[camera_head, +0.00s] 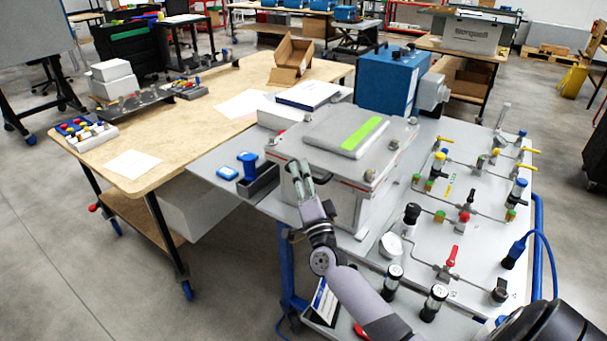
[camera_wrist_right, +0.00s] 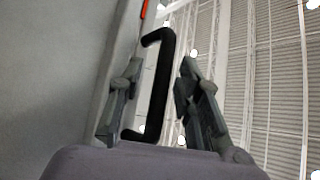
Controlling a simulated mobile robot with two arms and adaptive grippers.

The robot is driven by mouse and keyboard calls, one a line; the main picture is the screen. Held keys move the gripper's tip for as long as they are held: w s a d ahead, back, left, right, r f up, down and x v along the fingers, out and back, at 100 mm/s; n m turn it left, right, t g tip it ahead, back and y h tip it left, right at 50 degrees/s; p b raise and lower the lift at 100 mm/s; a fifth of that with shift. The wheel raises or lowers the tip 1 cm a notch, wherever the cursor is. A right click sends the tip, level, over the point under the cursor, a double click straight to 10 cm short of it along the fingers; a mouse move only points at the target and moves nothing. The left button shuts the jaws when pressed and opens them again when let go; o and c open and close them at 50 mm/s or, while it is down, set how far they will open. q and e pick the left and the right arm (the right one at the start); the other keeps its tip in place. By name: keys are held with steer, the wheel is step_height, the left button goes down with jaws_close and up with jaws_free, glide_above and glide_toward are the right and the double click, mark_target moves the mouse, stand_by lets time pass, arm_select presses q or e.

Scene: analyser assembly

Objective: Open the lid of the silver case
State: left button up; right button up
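The silver case (camera_head: 345,205) stands on the blue-framed cart, its lid (camera_head: 318,136) down and shut, with a bright green strip on top. My right gripper (camera_head: 299,168) is at the front left of the case, just under the lid's edge. In the right wrist view its two fingers (camera_wrist_right: 161,72) are apart, one on each side of a black handle (camera_wrist_right: 159,90) on the case's side. I cannot tell whether the fingers touch the handle. My left gripper is not in view.
A panel with valves and fittings (camera_head: 455,200) lies right of the case. A blue box (camera_head: 392,80) stands behind it. A small dark holder with a blue part (camera_head: 257,180) is close left of the case. A wooden table (camera_head: 190,125) stands further left.

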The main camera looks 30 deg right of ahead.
jaws_close()
stand_by(0.3)
stand_by(0.6)
